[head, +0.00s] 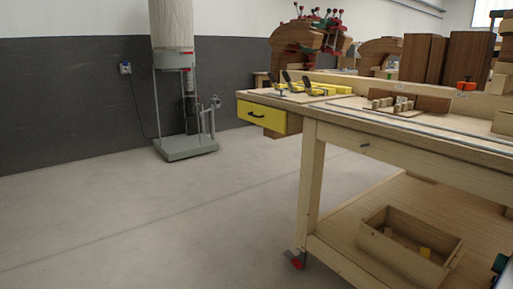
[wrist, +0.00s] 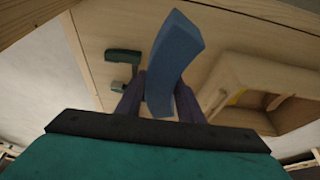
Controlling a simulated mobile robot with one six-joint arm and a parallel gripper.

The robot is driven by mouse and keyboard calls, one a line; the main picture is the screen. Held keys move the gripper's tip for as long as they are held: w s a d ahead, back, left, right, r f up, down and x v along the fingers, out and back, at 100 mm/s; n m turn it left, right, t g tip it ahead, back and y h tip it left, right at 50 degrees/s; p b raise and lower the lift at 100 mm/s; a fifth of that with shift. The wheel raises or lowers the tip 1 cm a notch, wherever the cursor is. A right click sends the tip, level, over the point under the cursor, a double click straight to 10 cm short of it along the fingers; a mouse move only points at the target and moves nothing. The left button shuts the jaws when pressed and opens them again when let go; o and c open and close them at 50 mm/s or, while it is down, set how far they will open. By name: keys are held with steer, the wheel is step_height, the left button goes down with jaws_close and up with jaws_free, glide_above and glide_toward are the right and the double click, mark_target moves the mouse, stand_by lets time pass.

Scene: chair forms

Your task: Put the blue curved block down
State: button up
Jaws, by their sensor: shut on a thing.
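The blue curved block (wrist: 174,58) is in the wrist view, upright in the picture and bending to the right at its top. My gripper (wrist: 160,84) is shut on its lower part, with one dark finger on each side. The block appears to be over the wooden lower shelf (wrist: 100,28); I cannot tell whether it touches the shelf. The block cannot be made out in the head view.
An open wooden box (head: 385,255) with small pieces inside stands on the lower shelf; it is right of the block in the wrist view (wrist: 215,80). A dark green object (wrist: 122,57) lies left of the block. The workbench top (head: 420,125) is above the shelf.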

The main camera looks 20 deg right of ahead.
steer(key=w+a+r+n+t+y, duration=0.1)
steer(key=w+a+r+n, duration=0.35)
steer(key=w+a, duration=1.15)
steer(key=w+a+r+n+t, duration=0.15)
steer(key=w+a+r, duration=0.65)
steer(key=w+a, duration=0.85)
steer(key=w+a+r+n+y, duration=0.1)
steer(key=w+a+r+n, duration=0.15)
steer(key=a, duration=0.95)
steer(key=w+a+r+n+y, duration=0.1)
steer(key=w+a+r+n, duration=0.15)
steer(key=a, duration=0.95)
steer(key=s+a+r+n+y+p, duration=0.1)
steer(key=a+r, duration=0.2)
steer(key=a, duration=0.8)
steer(key=s+a+r+n, duration=0.1)
steer(key=a+r+n, duration=0.15)
steer(key=a, duration=0.85)
steer(key=w+r+p, duration=0.3)
steer(key=r+p, duration=2)
steer(key=p, duration=0.5)
steer(key=shift+m, duration=0.45)
steer(key=shift+d+f, duration=0.1)
steer(key=shift+f, duration=0.1)
steer(key=s+f, duration=0.5)
steer(key=f, duration=0.1)
steer(key=shift+f, duration=0.2)
